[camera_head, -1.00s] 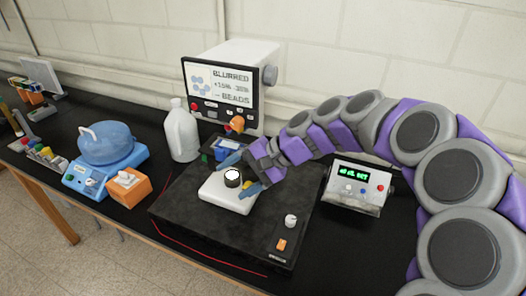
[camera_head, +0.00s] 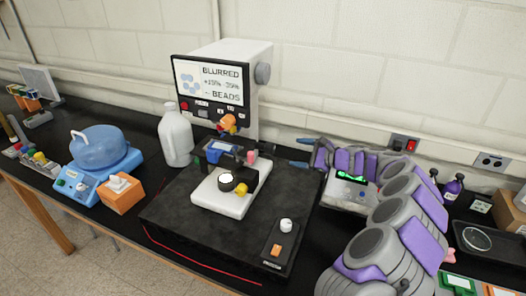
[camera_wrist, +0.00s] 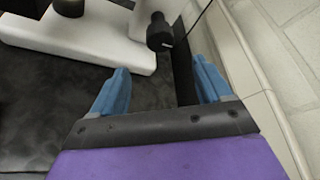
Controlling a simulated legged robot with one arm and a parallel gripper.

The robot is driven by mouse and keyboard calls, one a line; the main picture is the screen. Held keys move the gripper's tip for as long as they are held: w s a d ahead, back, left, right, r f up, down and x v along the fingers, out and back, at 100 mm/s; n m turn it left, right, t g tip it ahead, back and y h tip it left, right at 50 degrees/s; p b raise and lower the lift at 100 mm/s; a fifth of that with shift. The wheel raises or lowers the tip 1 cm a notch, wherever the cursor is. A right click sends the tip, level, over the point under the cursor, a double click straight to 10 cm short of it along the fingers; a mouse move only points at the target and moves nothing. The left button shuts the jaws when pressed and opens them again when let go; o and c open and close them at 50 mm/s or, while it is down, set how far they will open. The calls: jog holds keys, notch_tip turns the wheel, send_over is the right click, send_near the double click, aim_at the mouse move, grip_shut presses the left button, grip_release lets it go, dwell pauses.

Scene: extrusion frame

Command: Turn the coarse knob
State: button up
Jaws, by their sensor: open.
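The small microscope-like device has a white base (camera_head: 213,198) and stands on a dark slab in the head view. It carries a dark cylinder with a pale top (camera_head: 228,181), a yellow knob (camera_head: 241,189) and a pink knob (camera_head: 251,157). In the wrist view a black knob (camera_wrist: 160,32) sticks out by the white base, ahead of my fingers; I cannot tell which knob is the coarse one. My gripper (camera_head: 304,153) is open and empty to the right of the device, its blue fingers pointing left. Its fingers also show in the wrist view (camera_wrist: 160,85), apart from the black knob.
A monitor (camera_head: 210,88) behind reads "BLURRED" and "BEADS". A white bottle (camera_head: 175,138) and blue apparatus (camera_head: 98,152) stand left. The slab (camera_head: 190,228) bears a white knob (camera_head: 286,225). The wall is close behind.

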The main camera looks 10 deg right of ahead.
aim_at(274, 149)
jog(key=x, duration=0.4)
jog(key=b+x, duration=0.1)
jog(key=x, duration=0.3)
jog(key=s+a+b+x, duration=0.1)
jog(key=x, duration=0.3)
jog(key=shift+w+a+f, duration=0.2)
jog(key=shift+w+a, duration=0.05)
jog(key=shift+w+d+f+b, duration=0.15)
jog(key=shift+w+f, duration=0.05)
jog(key=shift+w, duration=0.3)
jog(key=shift+w+d+f+b, duration=0.15)
jog(key=shift+w+f, duration=0.05)
jog(key=shift+w, duration=0.3)
jog(key=shift+w+d, duration=0.25)
jog(key=shift+d, duration=0.05)
jog(key=shift+a, duration=1.55)
jog(key=shift+c, duration=1.1)
jog(key=shift+d, duration=0.95)
jog(key=c, duration=0.5)
jog(key=shift+c, duration=1.2)
jog(key=shift+a, duration=0.25)
